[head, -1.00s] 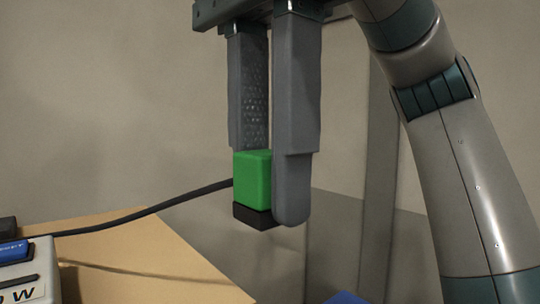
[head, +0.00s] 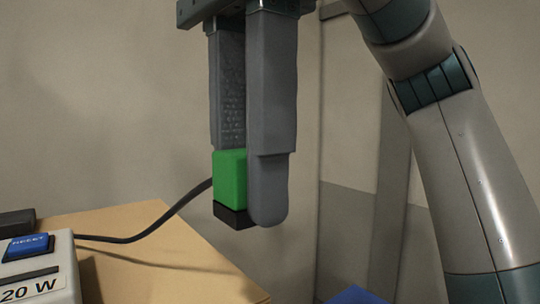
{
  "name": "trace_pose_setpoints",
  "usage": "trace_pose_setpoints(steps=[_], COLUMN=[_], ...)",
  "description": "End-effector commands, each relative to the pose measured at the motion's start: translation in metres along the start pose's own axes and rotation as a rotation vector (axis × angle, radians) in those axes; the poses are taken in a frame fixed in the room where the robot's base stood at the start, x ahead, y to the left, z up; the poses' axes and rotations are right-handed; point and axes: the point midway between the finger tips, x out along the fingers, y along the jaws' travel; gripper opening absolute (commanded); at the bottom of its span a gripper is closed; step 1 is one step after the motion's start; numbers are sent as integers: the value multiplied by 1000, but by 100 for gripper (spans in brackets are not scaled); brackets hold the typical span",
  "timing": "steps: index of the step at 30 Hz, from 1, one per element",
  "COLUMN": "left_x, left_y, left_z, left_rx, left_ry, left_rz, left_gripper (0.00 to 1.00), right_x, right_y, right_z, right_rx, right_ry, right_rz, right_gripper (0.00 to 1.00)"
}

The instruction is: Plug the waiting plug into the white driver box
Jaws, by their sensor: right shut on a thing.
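My right gripper (head: 250,190) is shut on a green plug (head: 230,178) with a black lower end. It holds the plug in the air, to the right of and above the table's right edge. A black cable (head: 152,231) runs from the plug down to the left. The white driver box (head: 48,285) shows at the lower left, cut off by the frame, with a label reading "20 W" and a blue part (head: 25,247) on top. The plug is well apart from the box. Any socket on the box is not clearly seen. My left gripper is not in view.
The wooden table (head: 180,262) has free room between the box and its right edge. A dark block (head: 16,222) lies behind the box at the left. A blue thing (head: 356,295) shows at the bottom edge, right of centre.

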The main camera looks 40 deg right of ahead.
Motion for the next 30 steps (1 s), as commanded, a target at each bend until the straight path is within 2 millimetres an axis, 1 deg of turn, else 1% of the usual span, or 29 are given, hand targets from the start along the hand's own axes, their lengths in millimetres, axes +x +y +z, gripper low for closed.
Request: trace_pose_setpoints(steps=[30], left_x=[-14], left_y=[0], left_z=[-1], left_rx=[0], left_ry=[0], left_rz=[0], left_gripper=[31], right_x=[-1], right_y=[-28], right_z=[43], right_rx=[-1], right_ry=[0], right_rz=[1], right_gripper=[1])
